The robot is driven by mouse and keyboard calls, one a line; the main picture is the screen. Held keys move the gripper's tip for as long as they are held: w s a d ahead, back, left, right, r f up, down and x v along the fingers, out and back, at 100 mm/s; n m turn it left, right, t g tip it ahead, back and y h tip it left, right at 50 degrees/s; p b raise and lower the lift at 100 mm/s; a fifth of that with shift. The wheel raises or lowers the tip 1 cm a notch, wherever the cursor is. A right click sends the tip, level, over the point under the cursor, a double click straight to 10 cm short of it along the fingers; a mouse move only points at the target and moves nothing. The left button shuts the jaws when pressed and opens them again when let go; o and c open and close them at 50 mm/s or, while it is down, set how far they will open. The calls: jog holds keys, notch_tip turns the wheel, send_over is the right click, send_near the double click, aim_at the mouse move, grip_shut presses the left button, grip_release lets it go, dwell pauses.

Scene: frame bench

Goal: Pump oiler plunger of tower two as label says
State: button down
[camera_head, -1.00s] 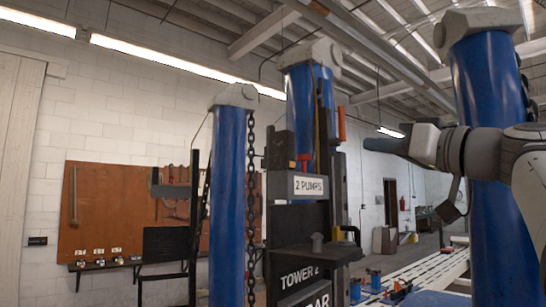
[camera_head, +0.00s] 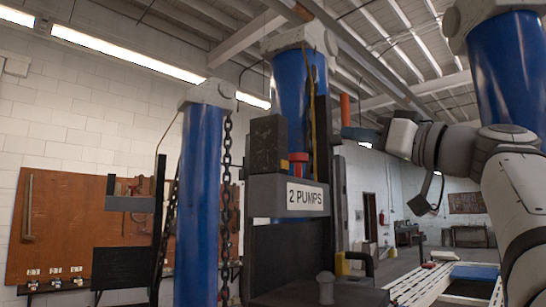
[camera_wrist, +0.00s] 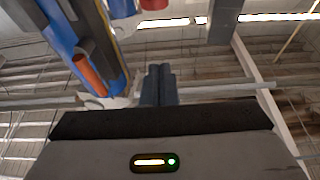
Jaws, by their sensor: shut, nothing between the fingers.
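The oiler, a small blue body with a red plunger cap (camera_head: 298,160), sits on a dark bracket of the tower in the head view. In the wrist view my shut fingers (camera_wrist: 158,85) stand against the ceiling. A red cap (camera_wrist: 153,4) and a blue part are cut by that view's top edge; I cannot tell surely that they are the oiler.
An orange handle (camera_head: 345,109) stands upright beside my fingertips; it also shows in the wrist view (camera_wrist: 90,75). Blue columns (camera_head: 200,190) and a hanging chain (camera_head: 225,180) flank the tower. A grey knob (camera_head: 325,286) sits on a lower ledge.

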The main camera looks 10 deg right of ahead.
notch_tip(320, 180, up, 4)
jog(key=p, duration=0.6)
send_over(298, 168)
jog(key=s+d, duration=0.2)
jog(key=s, duration=0.1)
jog(key=f, duration=0.4)
jog(key=shift+w+d+f, duration=0.15)
jog(key=shift+d+f, duration=0.1)
jog(key=shift+f, duration=0.1)
jog(key=shift+f+b, duration=0.15)
jog(key=shift+b, duration=0.15)
